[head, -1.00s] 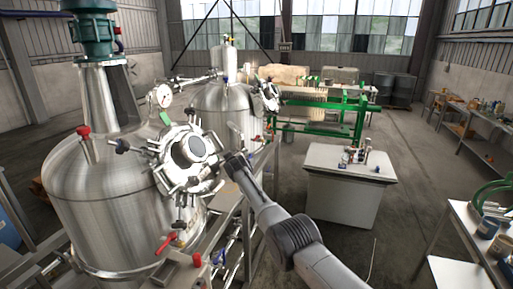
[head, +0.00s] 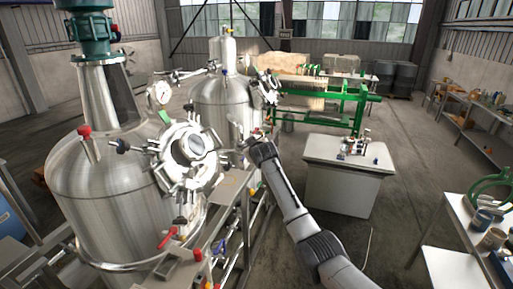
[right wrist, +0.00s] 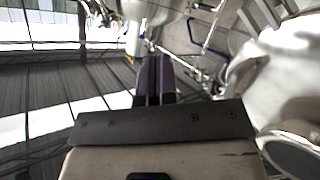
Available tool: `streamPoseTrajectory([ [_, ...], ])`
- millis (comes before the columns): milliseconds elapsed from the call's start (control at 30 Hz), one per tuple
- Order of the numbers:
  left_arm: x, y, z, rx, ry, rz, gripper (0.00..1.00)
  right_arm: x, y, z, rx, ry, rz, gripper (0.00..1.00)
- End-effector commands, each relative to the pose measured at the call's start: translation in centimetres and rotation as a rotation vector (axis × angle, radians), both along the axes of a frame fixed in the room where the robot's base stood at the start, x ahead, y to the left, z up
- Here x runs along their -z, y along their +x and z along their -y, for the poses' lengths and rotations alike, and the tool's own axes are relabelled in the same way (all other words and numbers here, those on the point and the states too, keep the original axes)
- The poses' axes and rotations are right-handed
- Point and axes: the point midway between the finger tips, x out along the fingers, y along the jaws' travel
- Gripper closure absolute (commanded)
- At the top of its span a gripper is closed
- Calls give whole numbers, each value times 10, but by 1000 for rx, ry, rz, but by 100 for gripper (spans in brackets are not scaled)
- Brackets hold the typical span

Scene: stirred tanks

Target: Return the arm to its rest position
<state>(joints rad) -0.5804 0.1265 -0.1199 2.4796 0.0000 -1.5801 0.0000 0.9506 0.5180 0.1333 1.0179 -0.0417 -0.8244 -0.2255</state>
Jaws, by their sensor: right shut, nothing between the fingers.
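My right arm comes in from the bottom right in the head view. Its gripper (head: 243,146) is to the right of the near tank's round manway (head: 192,150), apart from it and in front of the far tank (head: 224,108). In the right wrist view the two dark purple fingers of the right gripper (right wrist: 154,72) are together, shut and empty. The near steel tank (head: 112,200) stands at the left, with clamps around its manway. My left gripper is not in view.
Pipework with a red-handled valve (head: 167,237) and a metal frame run beside the near tank. A white cabinet (head: 344,190) stands right of my arm. A bench (head: 455,225) with cans is at the right edge. Floor between cabinet and bench is open.

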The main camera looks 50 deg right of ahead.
Motion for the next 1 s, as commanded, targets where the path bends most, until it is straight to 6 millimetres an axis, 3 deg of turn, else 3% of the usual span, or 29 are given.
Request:
streamPoseTrajectory([
  [200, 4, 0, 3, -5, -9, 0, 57, -8, -12, 5, 1, -1, 1, 100],
  [567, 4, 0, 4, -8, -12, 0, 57, -10, -15, 6, 2, 3, 3, 100],
  [800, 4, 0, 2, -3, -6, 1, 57, 4, -25, 3, 61, 134, -63, 100],
  [1000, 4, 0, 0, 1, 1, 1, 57, -59, -49, -32, 73, 165, -7, 100],
])
